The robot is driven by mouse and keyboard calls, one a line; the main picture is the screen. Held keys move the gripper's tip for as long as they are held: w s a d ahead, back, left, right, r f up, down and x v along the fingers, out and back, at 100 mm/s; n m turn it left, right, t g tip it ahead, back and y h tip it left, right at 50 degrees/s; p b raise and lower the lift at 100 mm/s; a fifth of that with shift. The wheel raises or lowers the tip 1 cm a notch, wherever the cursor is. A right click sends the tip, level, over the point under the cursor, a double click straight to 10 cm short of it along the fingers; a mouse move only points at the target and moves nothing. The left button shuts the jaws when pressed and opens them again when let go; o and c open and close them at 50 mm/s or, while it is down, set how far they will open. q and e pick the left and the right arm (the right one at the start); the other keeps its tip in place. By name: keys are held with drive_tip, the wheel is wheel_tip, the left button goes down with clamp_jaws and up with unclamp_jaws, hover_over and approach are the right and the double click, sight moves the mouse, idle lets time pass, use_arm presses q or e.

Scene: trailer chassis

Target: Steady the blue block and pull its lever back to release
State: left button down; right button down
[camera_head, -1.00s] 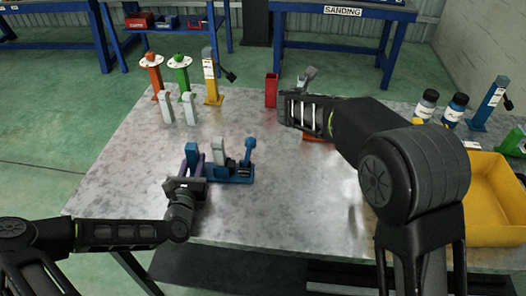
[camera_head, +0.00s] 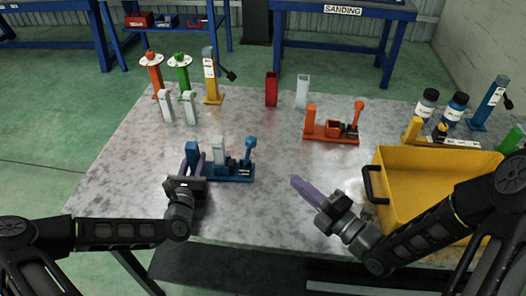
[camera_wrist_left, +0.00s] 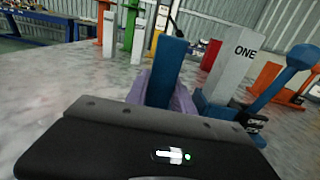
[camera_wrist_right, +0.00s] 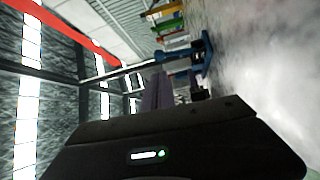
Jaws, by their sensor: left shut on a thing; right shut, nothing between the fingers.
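The blue block (camera_head: 232,176) stands on the grey table at the front left, with an upright post (camera_wrist_left: 166,72) at its left end and a ball-topped lever (camera_head: 249,151) at its right end. A grey piece marked ONE (camera_wrist_left: 231,62) stands upright in it. My left gripper (camera_head: 191,160) is shut on the blue block's left post, its purple fingers on either side. My right gripper (camera_head: 296,182) is shut and empty, to the right of the blue block and apart from it. In the right wrist view the blue block (camera_wrist_right: 206,52) appears turned sideways beyond the purple fingers.
An orange lever block (camera_head: 330,137) stands behind my right gripper. A yellow bin (camera_head: 395,152) is at the right, beside my right arm. Red (camera_head: 271,90) and light grey (camera_head: 302,92) blocks stand farther back. The table between the blue block and my right gripper is clear.

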sight(250, 144)
drive_tip(key=shift+r, duration=0.1)
idle(0.3)
drive_tip(key=x, duration=1.4)
drive_tip(key=shift+r, duration=0.1)
drive_tip(key=shift+s, duration=0.1)
drive_tip(key=shift+a+r+n+g+h, duration=0.3)
drive_tip(key=shift+a+r+n+g, duration=0.2)
drive_tip(key=shift+a+n, duration=0.25)
drive_tip(key=shift+a+h, duration=0.4)
drive_tip(key=shift+a, duration=0.05)
drive_tip(key=shift+s+d, duration=0.1)
